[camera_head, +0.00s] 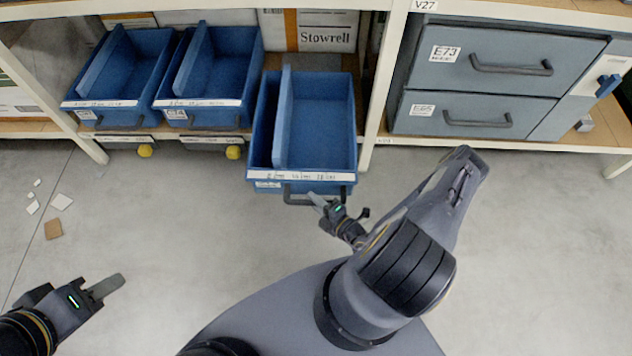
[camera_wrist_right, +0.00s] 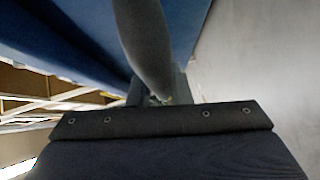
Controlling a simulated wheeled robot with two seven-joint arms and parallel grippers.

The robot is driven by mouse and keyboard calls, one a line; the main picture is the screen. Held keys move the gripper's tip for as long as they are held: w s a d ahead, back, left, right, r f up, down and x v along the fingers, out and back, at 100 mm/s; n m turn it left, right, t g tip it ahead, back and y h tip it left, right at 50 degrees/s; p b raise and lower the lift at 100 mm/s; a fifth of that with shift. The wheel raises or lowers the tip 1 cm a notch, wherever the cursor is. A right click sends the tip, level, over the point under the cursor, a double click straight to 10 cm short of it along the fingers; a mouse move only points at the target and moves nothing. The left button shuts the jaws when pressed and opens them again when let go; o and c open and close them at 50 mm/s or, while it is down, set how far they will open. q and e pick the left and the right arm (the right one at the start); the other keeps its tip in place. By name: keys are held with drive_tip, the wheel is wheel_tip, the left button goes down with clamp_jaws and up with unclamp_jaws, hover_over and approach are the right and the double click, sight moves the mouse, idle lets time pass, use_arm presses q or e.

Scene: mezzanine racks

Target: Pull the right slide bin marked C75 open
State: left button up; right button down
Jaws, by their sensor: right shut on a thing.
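The right slide bin (camera_head: 318,122) is blue with a lengthwise divider and stands out further from the shelf than the two bins to its left. Its front label strip is too small to read as C75. A dark bar handle (camera_head: 303,200) sits low on its front. My right gripper (camera_head: 318,200) is shut on this handle. In the right wrist view the handle (camera_wrist_right: 143,45) runs up between the fingers, with the blue bin wall (camera_wrist_right: 75,30) behind it. My left gripper (camera_head: 108,287) is over the floor at lower left, away from the bins; its finger opening is unclear.
Two blue bins, left (camera_head: 120,72) and middle (camera_head: 212,75), sit on the shelf. A grey drawer cabinet (camera_head: 490,80) stands right of the white post (camera_head: 385,80). A Stowrell box (camera_head: 327,38) is behind. Small scraps (camera_head: 53,229) lie on the floor at left; floor in front is otherwise clear.

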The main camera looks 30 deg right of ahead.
drive_tip(key=shift+s+a, duration=0.35)
drive_tip(key=shift+s, duration=0.3)
drive_tip(key=c, duration=1.3)
unclamp_jaws()
drive_tip(key=p+v, duration=0.1)
drive_tip(key=v, duration=0.6)
drive_tip(key=shift+s+d+r, duration=0.1)
drive_tip(key=shift+s, duration=0.3)
